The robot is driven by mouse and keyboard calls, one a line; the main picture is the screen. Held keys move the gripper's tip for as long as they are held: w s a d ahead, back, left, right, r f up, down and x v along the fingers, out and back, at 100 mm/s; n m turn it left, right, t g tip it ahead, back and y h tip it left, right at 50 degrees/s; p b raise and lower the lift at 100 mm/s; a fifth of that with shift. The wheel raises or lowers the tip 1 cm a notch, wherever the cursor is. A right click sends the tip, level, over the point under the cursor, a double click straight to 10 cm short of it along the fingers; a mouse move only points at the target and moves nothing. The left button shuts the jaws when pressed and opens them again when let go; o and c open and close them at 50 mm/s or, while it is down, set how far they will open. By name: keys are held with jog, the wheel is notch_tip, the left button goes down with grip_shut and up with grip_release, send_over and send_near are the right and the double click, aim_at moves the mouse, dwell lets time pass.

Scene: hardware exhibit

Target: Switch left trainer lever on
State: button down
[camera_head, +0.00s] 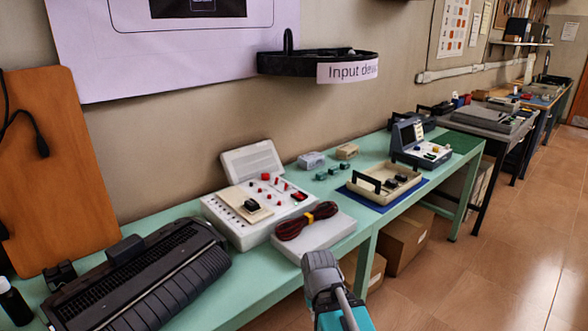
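A white trainer box (229,228) stands on the green table at the left of centre, its lid (253,160) raised against the wall. A black lever-like part (251,205) sits on a cream plate (232,199) at the left of its panel. Its on or off position cannot be made out. Several red knobs and a small red-and-black part (299,196) are on the panel's right side. A grey and teal part of my arm shows at the bottom centre, in front of the table. My gripper is not recognisable in this view.
A bundle of dark red cable (307,221) lies on a white box (318,238) in front of the trainer. A black typewriter-like machine (140,279) is to the left. A cream tray (383,186) and a grey-blue device (411,139) are to the right. Open floor (500,250) lies right.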

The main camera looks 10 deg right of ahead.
notch_tip(320, 180, up, 21)
jog(key=p, duration=1.9)
jog(key=shift+f, duration=0.15)
jog(key=shift+a, duration=0.2)
